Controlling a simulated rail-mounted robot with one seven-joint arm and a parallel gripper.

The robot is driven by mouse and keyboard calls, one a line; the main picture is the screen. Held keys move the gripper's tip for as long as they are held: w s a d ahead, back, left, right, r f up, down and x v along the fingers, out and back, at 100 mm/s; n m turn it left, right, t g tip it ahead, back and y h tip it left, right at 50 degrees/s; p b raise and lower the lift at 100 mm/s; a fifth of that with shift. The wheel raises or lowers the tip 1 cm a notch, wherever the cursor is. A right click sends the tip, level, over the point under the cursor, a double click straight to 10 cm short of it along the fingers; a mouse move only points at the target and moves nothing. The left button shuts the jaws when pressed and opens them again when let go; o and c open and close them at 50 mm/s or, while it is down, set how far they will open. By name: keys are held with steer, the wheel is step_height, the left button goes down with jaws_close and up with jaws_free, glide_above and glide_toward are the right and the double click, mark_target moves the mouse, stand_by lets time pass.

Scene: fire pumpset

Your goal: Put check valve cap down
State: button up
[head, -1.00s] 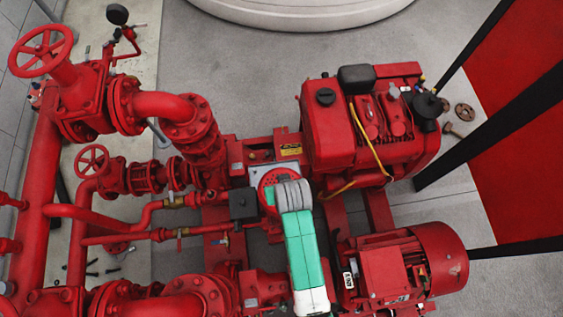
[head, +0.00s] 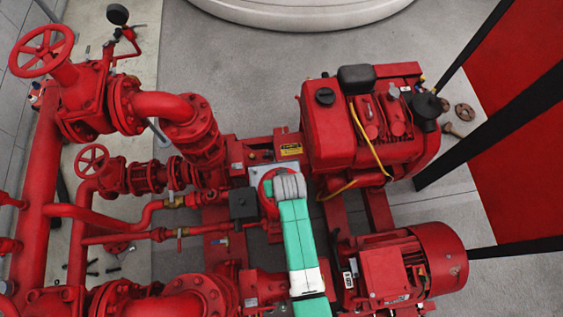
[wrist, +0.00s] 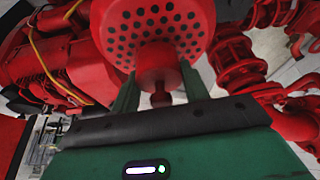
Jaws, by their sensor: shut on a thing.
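The check valve cap (wrist: 157,30) shows in the wrist view as a red round disc with many dark holes and a short red stem. My gripper (wrist: 159,80) is shut on the stem, with one green finger on each side. The disc is on the far side of the fingers. A red round edge (head: 267,188) shows just left of my wrist. I cannot tell whether the cap touches anything below it.
A red engine (head: 330,125) stands behind and to the right, and a red motor (head: 435,262) at the front right. Red pipes and valves with a large handwheel (head: 41,50) fill the left. Rusty round parts (head: 464,112) lie on the floor at right. Clear grey floor lies at the back.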

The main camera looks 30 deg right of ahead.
steer(key=shift+f, duration=0.35)
steer(key=o, duration=1)
steer(key=p+v, duration=0.1)
steer(key=v, duration=1.2)
steer(key=shift+w+r, duration=0.1)
steer(key=shift+r, duration=0.05)
steer(key=shift+w, duration=0.1)
